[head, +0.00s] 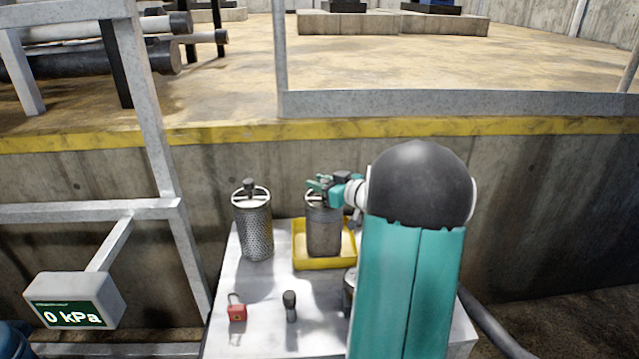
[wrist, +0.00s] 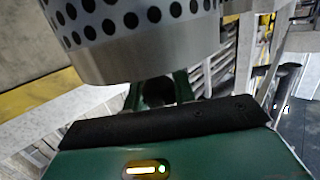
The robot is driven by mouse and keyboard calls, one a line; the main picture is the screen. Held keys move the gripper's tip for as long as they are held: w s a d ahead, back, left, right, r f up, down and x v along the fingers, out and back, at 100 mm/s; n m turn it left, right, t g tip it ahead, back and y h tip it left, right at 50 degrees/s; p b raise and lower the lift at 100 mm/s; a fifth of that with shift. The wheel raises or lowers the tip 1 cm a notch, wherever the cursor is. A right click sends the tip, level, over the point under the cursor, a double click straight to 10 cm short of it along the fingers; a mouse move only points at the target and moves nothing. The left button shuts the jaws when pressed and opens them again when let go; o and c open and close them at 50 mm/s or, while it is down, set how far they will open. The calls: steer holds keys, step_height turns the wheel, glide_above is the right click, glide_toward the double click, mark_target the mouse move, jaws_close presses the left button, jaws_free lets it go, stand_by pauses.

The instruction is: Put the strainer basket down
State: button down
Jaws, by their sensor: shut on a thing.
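A dark grey strainer basket (head: 323,232) stands upright at the yellow tray (head: 342,262), its lower end inside the tray's outline in the head view. I cannot tell whether its bottom touches the tray floor. My gripper (head: 322,186) is shut on the top of this basket, at its handle. In the wrist view, a perforated cylinder with a plain metal band, the basket (wrist: 140,45), fills the top beside my gripper (wrist: 158,88), with a dark piece between the green fingers.
A lighter perforated basket (head: 254,228) stands on the metal table (head: 262,300) left of the tray. A red padlock (head: 237,312) and a small dark knobbed item (head: 290,305) lie in front. A grey rail (head: 160,150) and a gauge reading 0 kPa (head: 75,302) are at left.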

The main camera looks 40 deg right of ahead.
steer(key=c, duration=1.1)
jaws_free()
steer(key=shift+f, duration=0.1)
steer(key=shift+c, duration=0.2)
